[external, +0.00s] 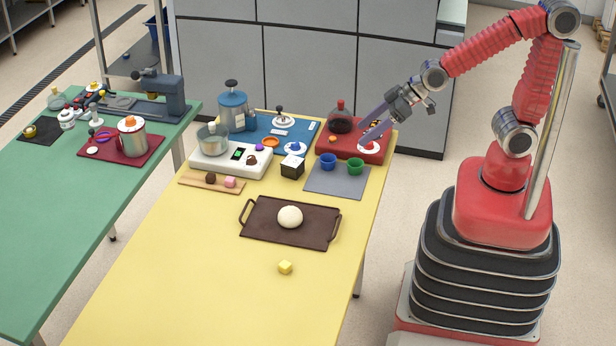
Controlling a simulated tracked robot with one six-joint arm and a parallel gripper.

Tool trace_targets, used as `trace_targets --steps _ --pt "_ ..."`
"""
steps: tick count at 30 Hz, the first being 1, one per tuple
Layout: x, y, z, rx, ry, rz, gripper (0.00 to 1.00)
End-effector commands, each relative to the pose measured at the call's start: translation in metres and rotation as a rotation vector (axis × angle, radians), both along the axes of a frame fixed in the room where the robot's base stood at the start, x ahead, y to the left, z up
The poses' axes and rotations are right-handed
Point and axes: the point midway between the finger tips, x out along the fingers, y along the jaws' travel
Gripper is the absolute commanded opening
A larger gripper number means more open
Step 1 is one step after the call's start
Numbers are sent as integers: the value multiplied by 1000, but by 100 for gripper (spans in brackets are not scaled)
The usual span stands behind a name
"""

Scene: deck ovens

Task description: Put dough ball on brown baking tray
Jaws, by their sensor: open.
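The dough ball (290,217) is pale and round. It rests on the brown baking tray (262,235), near the middle of its surface. The tray is dark brown with a handle at each short end and lies flat on the yellow table. My gripper (366,140) is open, above the red mat at the table's far right. It is well apart from the dough ball, up and to the right of it. I see nothing held between its fingers.
A yellow cube (285,267) lies in front of the tray. Blue (328,162) and green (354,167) cups stand on a grey mat behind it. A white scale (213,167) and a red mat (378,155) with a flask are farther back. The table's front is clear.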

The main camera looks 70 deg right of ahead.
Motion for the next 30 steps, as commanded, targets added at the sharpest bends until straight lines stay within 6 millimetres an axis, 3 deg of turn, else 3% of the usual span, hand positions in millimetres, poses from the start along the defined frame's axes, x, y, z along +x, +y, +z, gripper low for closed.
trace_targets --steps 7,18,23,30 --pt "-46 -55 28 -39 88 -65 69" --pt "-135 -124 52 -106 239 -186 69" --pt "-157 -136 54 -121 276 -216 69" --pt "-160 -137 54 -123 283 -219 69"
